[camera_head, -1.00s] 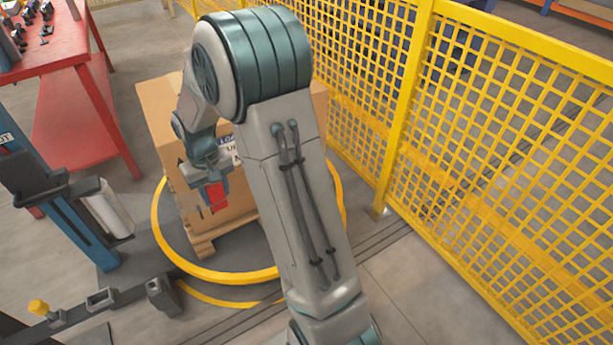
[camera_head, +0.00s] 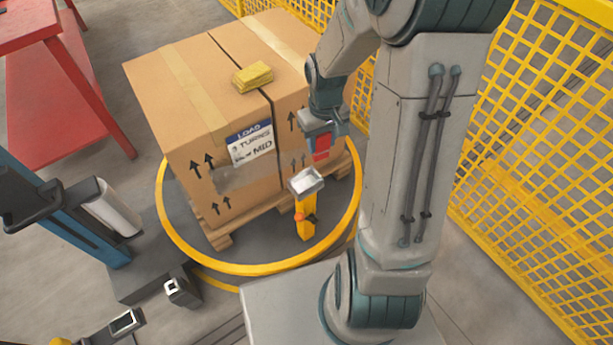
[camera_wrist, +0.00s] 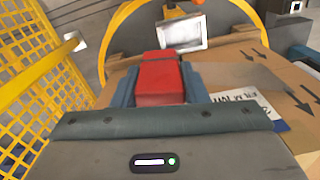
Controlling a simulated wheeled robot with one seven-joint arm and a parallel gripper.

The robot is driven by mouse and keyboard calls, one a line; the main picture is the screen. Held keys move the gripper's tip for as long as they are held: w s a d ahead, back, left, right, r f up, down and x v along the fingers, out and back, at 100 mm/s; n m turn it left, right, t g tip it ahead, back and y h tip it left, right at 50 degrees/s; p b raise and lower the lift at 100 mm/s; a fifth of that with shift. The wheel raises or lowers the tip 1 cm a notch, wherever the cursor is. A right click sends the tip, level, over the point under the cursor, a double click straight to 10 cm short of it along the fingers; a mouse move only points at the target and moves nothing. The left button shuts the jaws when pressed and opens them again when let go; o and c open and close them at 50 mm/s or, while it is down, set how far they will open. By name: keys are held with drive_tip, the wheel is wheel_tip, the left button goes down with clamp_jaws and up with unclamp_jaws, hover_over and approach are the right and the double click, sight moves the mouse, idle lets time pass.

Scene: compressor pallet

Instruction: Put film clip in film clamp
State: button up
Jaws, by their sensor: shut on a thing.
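The red film clip (camera_head: 321,147) is held between the jaws of my gripper (camera_head: 319,128), which is shut on it. In the wrist view the clip (camera_wrist: 160,82) sits between the two blue-grey fingers of my gripper (camera_wrist: 160,72). What looks like the film clamp (camera_head: 306,181) is a pale metal box on top of a yellow post in front of the carton. The clip is a little above and behind it in the head view, apart from it. In the wrist view the clamp (camera_wrist: 188,33) lies just beyond the clip's tip.
A large carton (camera_head: 180,115) on a wooden pallet (camera_head: 217,239) stands on the turntable with a yellow ring (camera_head: 171,229). A yellow block (camera_head: 252,78) lies on the carton. Yellow mesh fencing (camera_head: 540,150) bounds the right. A wrapping mast (camera_head: 60,215) stands left.

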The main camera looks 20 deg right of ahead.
drive_tip(key=s+d+n+p, duration=0.2)
drive_tip(key=s, duration=0.7)
drive_tip(key=shift+w+a+f+b, duration=0.8)
drive_tip(key=shift+w+a+f, duration=0.25)
drive_tip(key=shift+w+f, duration=0.55)
drive_tip(key=shift+w+a+f+b, duration=0.95)
drive_tip(key=shift+w+f, duration=0.4)
drive_tip(key=shift+f, duration=0.6)
drive_tip(key=shift+w+a+f+b, duration=0.7)
drive_tip(key=shift+w+a+f, duration=0.45)
drive_tip(key=shift+w+f, duration=0.45)
drive_tip(key=shift+s+f, duration=0.15)
drive_tip(key=shift+f, duration=0.15)
drive_tip(key=o, duration=1)
drive_tip(key=shift+c, duration=0.2)
